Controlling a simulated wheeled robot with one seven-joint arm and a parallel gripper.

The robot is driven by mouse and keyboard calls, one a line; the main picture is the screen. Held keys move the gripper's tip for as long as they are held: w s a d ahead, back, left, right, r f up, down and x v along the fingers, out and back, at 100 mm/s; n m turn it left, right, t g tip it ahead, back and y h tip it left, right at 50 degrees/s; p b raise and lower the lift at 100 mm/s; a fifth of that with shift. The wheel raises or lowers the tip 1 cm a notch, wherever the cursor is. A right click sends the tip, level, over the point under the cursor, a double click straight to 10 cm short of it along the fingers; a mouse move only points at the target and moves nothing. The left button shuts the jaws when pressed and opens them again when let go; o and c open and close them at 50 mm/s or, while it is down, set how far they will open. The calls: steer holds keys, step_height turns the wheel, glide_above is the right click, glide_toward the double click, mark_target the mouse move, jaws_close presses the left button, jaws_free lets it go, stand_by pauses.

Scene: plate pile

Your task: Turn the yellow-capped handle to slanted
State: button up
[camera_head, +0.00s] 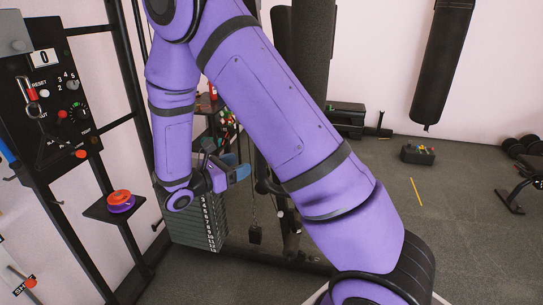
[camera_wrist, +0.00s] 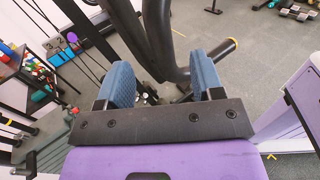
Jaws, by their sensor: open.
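In the wrist view a dark bar with a yellow end (camera_wrist: 226,47) sticks out beyond the right fingertip. It looks like the yellow-capped handle; its inner part is hidden behind the finger. My gripper (camera_wrist: 162,76) is open, with two blue pads apart and nothing held between them. Dark machine tubes and small fittings lie beyond the gap. I cannot make out the yellow cap in the head view.
A black control panel (camera_head: 43,115) with switches stands at the left on a dark frame. A small shelf carries a red and purple button (camera_head: 120,199). A punching bag (camera_head: 441,60) hangs at the right. The grey floor (camera_head: 460,240) at right is mostly open.

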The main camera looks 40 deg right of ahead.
steer(key=d, duration=1)
steer(key=shift+w+d+f, duration=0.2)
steer(key=shift+w+d, duration=0.15)
steer(key=shift+w, duration=0.1)
steer(key=shift+c, duration=0.2)
jaws_close()
